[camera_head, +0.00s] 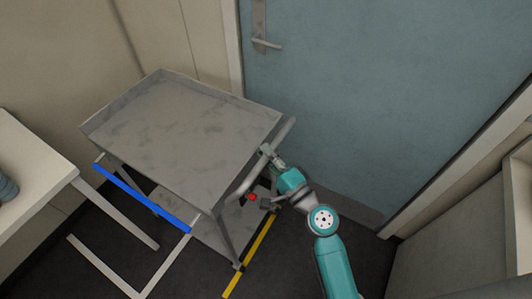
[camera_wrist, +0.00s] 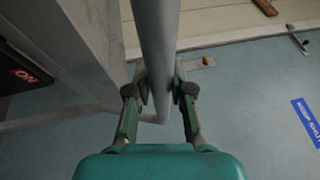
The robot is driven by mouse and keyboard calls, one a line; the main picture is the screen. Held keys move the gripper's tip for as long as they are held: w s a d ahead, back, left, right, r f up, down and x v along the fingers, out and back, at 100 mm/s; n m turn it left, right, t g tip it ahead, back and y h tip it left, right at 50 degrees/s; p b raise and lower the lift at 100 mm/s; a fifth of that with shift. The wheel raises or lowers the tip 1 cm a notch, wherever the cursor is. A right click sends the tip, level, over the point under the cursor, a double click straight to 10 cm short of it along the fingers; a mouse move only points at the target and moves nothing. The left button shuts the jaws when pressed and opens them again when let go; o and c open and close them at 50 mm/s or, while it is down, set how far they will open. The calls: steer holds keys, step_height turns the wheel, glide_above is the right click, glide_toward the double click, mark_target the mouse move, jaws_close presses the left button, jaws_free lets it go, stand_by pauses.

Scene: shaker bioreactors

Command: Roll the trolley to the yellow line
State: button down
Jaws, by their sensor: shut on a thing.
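The trolley (camera_head: 180,120) is grey metal with a raised-rim top tray and a lower shelf (camera_head: 190,222). It stands left of the door in the head view. Its tubular handle (camera_head: 247,181) is on the right side; the handle tube also fills the middle of the wrist view (camera_wrist: 159,40). My gripper (camera_head: 268,155) is at the handle, and in the wrist view its two fingers (camera_wrist: 160,90) are closed around the tube. The yellow line (camera_head: 250,255) lies on the dark floor along the trolley's right side, close to its near right leg. Part of the line is hidden behind my arm and the trolley.
A blue door (camera_head: 350,90) with a lever handle (camera_head: 267,44) stands behind the trolley. A white table (camera_head: 35,170) with a metal leg frame is close on the left. A blue strip (camera_head: 140,197) shows beside the trolley. A pale cabinet (camera_head: 470,220) stands at right.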

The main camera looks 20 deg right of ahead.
steer(key=c, duration=1)
jaws_free()
steer(key=v, duration=1.2)
steer(key=shift+f, duration=0.1)
steer(key=shift+f, duration=0.1)
steer(key=s+a+f+n+g+h, duration=0.1)
steer(key=s+f+n+g+h, duration=0.15)
steer(key=s+f, duration=0.35)
steer(key=s+a+f+n+g+h, duration=0.2)
steer(key=s+f+n+g, duration=0.15)
steer(key=s, duration=0.55)
steer(key=s+r+n, duration=0.3)
steer(key=s, duration=0.1)
steer(key=s+r+n+t, duration=0.1)
steer(key=s+r+n, duration=0.1)
steer(key=s+n, duration=0.1)
steer(key=s+r+n, duration=0.3)
steer(key=s+n, duration=0.1)
steer(key=s, duration=0.1)
steer(key=shift+s+a+r, duration=0.25)
steer(key=shift+s+r, duration=0.05)
steer(key=shift+s, duration=0.1)
